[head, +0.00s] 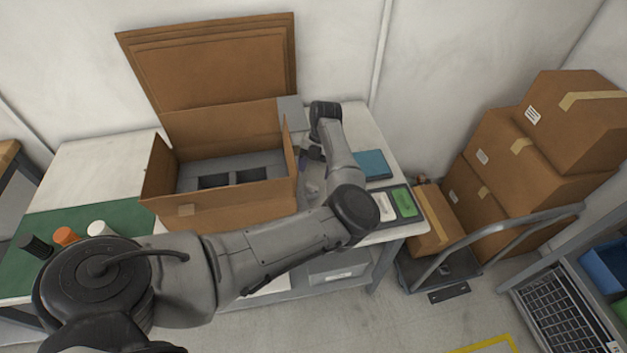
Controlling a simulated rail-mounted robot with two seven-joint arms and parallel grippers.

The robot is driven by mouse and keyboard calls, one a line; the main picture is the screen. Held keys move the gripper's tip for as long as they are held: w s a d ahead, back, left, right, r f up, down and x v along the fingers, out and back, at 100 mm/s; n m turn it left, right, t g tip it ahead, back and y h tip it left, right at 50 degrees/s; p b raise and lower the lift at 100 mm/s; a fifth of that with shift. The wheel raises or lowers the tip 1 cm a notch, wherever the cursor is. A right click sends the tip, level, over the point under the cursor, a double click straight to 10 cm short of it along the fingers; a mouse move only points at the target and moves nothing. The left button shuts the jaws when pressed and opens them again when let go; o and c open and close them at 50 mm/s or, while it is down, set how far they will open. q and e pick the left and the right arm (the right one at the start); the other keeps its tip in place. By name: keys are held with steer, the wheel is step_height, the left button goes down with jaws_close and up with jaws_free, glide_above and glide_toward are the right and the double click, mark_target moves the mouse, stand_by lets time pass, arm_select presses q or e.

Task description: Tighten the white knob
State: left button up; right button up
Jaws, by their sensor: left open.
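My left arm reaches across the table, and its wrist bends down beside the open cardboard box (215,212). My left gripper (309,158) is small and partly hidden behind my arm, at the right side of the box, and open. Pale, small shapes (311,188) lie just below it, too unclear to name. I cannot make out a white knob there. A white cylinder (100,228) stands on the green mat (85,206) at the left, beside an orange one (66,236) and a black one (36,246); I cannot tell whether it is the knob. My right gripper is not in view.
The box holds a grey insert (228,165) with dark openings, and its lid flaps stand up behind. A blue item (372,164) and a tray with a green block (403,201) lie on the table's right. A cart (470,255) with stacked cartons (515,150) stands right of the table.

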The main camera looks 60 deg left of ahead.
mark_target(313, 183)
arm_select(q)
steer(key=shift+x, duration=2.05)
steer(key=c, duration=0.9)
